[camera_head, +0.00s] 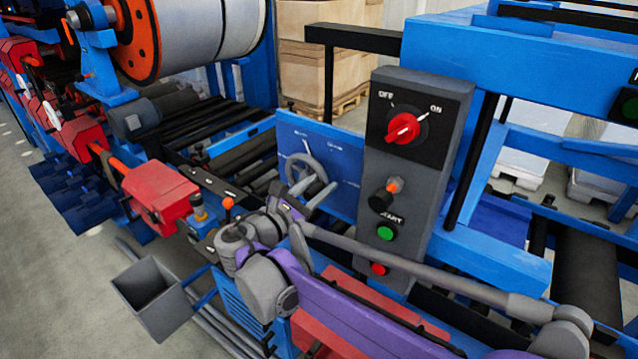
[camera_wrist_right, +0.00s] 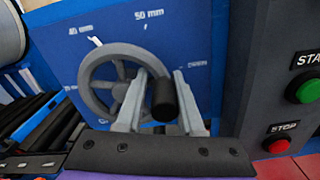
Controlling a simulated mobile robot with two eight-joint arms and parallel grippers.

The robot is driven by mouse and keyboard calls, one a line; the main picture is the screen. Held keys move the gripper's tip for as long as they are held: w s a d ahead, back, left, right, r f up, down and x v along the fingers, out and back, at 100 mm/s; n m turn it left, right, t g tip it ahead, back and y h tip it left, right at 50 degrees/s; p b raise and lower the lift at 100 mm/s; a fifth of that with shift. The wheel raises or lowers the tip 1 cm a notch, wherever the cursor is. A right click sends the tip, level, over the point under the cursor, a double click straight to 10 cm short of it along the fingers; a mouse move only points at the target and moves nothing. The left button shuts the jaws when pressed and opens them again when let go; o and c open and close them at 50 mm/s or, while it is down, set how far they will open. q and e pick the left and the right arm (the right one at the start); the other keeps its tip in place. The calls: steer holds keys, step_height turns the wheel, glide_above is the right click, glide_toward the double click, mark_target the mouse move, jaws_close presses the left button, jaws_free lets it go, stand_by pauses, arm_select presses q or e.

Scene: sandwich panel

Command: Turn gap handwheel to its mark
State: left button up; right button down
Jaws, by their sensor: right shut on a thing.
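The gap handwheel (camera_head: 294,166) is a grey spoked wheel on a blue panel (camera_head: 333,151). In the right wrist view the wheel (camera_wrist_right: 93,75) fills the left middle, with a black knob (camera_wrist_right: 163,98) standing out at its lower right. The panel carries white ticks and labels, 40 mm at left and 50 mm (camera_wrist_right: 149,15) at the top; a third label at right is only partly readable. My right gripper (camera_head: 312,190) is at the wheel. Its two fingers (camera_wrist_right: 158,95) stand either side of the black knob, shut on it. My left gripper is not in view.
A grey control box (camera_head: 418,190) with a red OFF/ON switch (camera_head: 403,128), a green start button (camera_head: 385,233) and a red stop button (camera_head: 379,268) stands close right of the panel. Rollers and a red block (camera_head: 160,193) lie to the left. A grey bin (camera_head: 150,295) hangs in front.

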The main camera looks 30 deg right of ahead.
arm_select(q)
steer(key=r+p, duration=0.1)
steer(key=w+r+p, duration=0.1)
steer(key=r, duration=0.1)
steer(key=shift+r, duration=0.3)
arm_select(e)
steer(key=w+a+f+m, duration=0.1)
steer(key=w+f+m, duration=0.1)
steer(key=m, duration=0.9)
steer(key=w+a+f+m, duration=0.1)
steer(key=w+f+m, duration=0.2)
steer(key=m, duration=0.8)
steer(key=shift+f+m, duration=0.3)
steer(key=shift+f, duration=0.25)
steer(key=shift+a, duration=0.15)
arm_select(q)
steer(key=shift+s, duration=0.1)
arm_select(e)
steer(key=c, duration=0.7)
jaws_free()
steer(key=shift+w, duration=0.15)
arm_select(q)
steer(key=shift+p, duration=0.3)
arm_select(e)
steer(key=shift+r, duration=0.1)
